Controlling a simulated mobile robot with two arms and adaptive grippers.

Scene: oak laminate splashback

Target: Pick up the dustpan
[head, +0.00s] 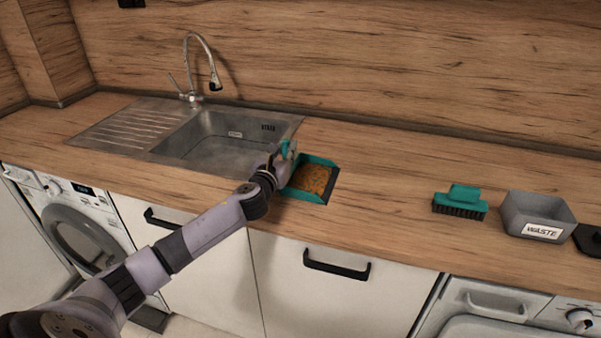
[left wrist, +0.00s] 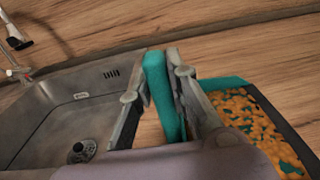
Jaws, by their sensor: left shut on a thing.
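The teal dustpan (head: 330,162) is on the wooden counter just right of the sink, with a layer of orange-brown crumbs (head: 313,180) in its pan. My left gripper (head: 287,155) is at the handle end of the dustpan, on the sink side. In the left wrist view, my left gripper (left wrist: 158,105) has its fingers on both sides of the upright teal handle (left wrist: 160,90) and is shut on it. The crumb-filled pan (left wrist: 235,84) shows to the right there. I cannot tell whether the dustpan is lifted off the counter. My right gripper is not in view.
A steel sink (head: 222,140) with a tap (head: 200,62) lies left of the dustpan. A teal brush (head: 461,201) and a grey bin labelled WASTE (head: 540,215) stand farther right. The counter between dustpan and brush is clear.

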